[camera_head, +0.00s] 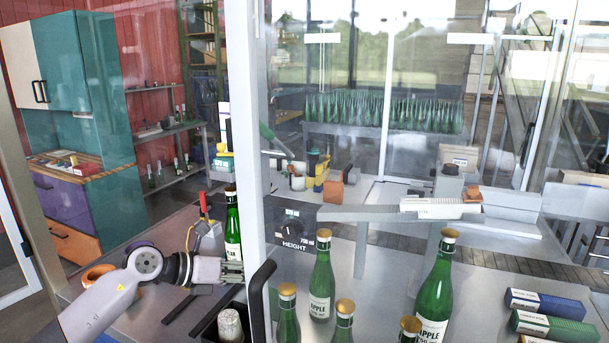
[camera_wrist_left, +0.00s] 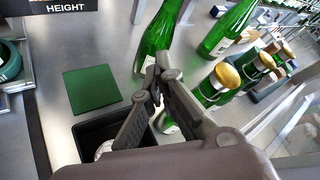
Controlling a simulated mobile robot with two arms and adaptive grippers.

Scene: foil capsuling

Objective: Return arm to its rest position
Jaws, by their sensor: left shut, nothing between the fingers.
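My left arm comes in from the left in the head view. Its gripper (camera_head: 232,271) is low over the grey work surface, near the white door post. In the left wrist view the gripper (camera_wrist_left: 161,65) has its fingertips together, with nothing between them. A green bottle with a gold cap (camera_head: 232,228) stands just behind the gripper in the head view. My right gripper does not show.
A black bin (camera_head: 207,328) holding a pale cylinder (camera_head: 230,325) sits below the gripper. A green square pad (camera_wrist_left: 92,88) lies on the surface. Several bottles (camera_head: 321,285) stand right of the white post (camera_head: 247,150). Blue and green boxes (camera_head: 545,304) lie far right.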

